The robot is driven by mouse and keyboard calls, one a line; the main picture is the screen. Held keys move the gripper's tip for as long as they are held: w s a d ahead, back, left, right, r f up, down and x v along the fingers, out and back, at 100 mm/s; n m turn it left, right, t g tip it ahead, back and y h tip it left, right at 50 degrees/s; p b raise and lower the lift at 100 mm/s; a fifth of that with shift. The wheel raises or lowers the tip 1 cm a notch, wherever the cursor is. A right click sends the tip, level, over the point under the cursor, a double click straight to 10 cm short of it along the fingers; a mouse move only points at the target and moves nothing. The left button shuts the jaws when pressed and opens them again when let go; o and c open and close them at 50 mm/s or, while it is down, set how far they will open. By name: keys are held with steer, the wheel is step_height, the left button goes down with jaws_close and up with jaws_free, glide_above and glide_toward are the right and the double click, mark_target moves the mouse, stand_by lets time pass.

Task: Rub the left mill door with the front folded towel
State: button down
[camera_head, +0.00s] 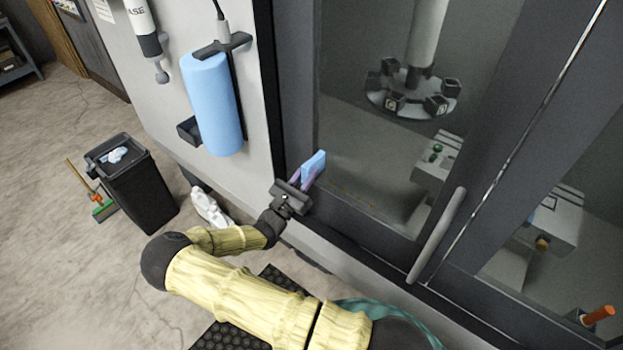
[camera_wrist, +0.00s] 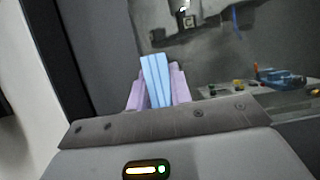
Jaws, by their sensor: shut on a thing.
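My gripper (camera_head: 307,176) is shut on a folded light-blue towel (camera_head: 315,165). In the wrist view the towel (camera_wrist: 155,80) stands upright between the two pinkish fingers. The left mill door (camera_head: 345,215) is a dark frame around a large window, and the handle (camera_head: 437,234) is at its right edge. The towel is at the lower left part of this door, by the window's left border. I cannot tell whether it touches the surface. The door's frame also shows in the wrist view (camera_wrist: 100,50).
A blue paper roll (camera_head: 212,104) hangs on the machine's side, left of the door. A black bin (camera_head: 133,185) with a crumpled cloth stands on the floor, beside a broom (camera_head: 103,209). Through the window a tool carousel (camera_head: 412,93) shows.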

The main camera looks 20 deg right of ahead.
steer(key=shift+w+r, duration=0.1)
steer(key=shift+w, duration=0.05)
steer(key=shift+a+r+p, duration=0.1)
steer(key=shift+r+p, duration=0.5)
steer(key=shift+p, duration=0.05)
steer(key=shift+s+d+f+p, duration=0.1)
steer(key=shift+s+d+p, duration=0.4)
steer(key=shift+s, duration=0.3)
steer(key=shift+s+d+p, duration=0.35)
steer(key=shift+s+d, duration=0.2)
steer(key=shift+s, duration=0.2)
steer(key=shift+s+d+p, duration=0.55)
steer(key=shift+s+d, duration=0.6)
steer(key=shift+s, duration=0.25)
